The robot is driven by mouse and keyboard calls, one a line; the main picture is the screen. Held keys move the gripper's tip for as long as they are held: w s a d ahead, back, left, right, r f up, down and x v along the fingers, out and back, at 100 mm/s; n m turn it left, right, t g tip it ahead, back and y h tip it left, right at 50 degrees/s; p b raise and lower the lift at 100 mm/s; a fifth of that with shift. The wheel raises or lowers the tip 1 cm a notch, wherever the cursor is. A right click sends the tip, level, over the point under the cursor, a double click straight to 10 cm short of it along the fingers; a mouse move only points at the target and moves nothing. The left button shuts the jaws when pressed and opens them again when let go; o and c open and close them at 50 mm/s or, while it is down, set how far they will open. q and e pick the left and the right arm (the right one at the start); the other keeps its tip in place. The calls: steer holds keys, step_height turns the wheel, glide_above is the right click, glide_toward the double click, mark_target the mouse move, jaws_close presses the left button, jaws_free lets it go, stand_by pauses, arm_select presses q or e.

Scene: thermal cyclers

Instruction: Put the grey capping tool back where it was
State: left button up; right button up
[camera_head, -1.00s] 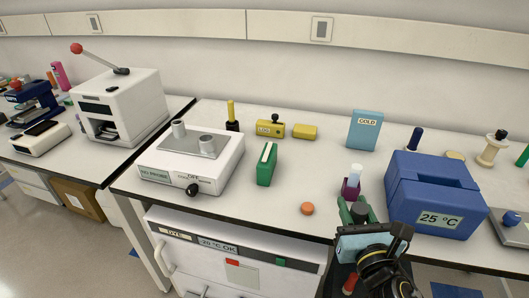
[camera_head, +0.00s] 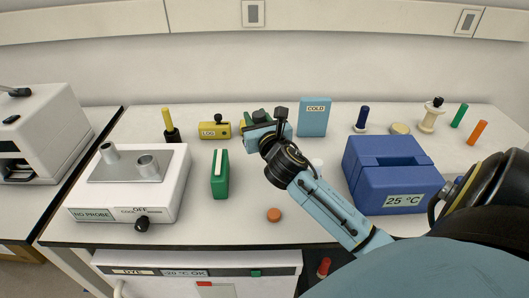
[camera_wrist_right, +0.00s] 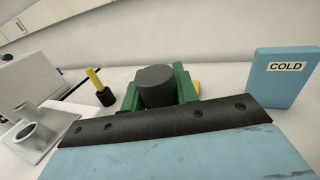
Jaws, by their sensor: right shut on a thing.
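The grey capping tool (camera_wrist_right: 156,87), a dark grey cylinder, sits between the green fingers of my right gripper (camera_wrist_right: 158,95) in the right wrist view. The fingers are shut on it. In the head view my right gripper (camera_head: 260,117) is over the back of the bench, between the yellow LOG block and the blue COLD block. The tool is mostly hidden there behind the gripper and wrist. I cannot tell whether its bottom touches the bench. My left gripper is not in view.
Near the gripper stand the yellow LOG block (camera_head: 214,131), the blue COLD block (camera_head: 313,121) and a partly hidden yellow block. A green block (camera_head: 220,174), an orange disc (camera_head: 274,215), the white heater (camera_head: 170,190) and the blue 25 °C box (camera_head: 385,176) are further forward.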

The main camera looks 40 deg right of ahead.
steer(key=shift+m+h, duration=0.4)
steer(key=shift+w+d+f+b, duration=0.1)
steer(key=shift+d+f+b, duration=0.5)
steer(key=shift+f, duration=1)
steer(key=shift+w+d+f+b, duration=0.1)
steer(key=shift+d+f+b, duration=0.45)
steer(key=shift+f, duration=1.05)
steer(key=shift+w+d+f+b, duration=0.1)
steer(key=shift+d+f+b, duration=0.45)
steer(key=shift+f, duration=1.05)
steer(key=shift+a+f, duration=0.1)
steer(key=shift+f, duration=0.15)
steer(key=o, duration=0.8)
steer(key=shift+s, duration=0.1)
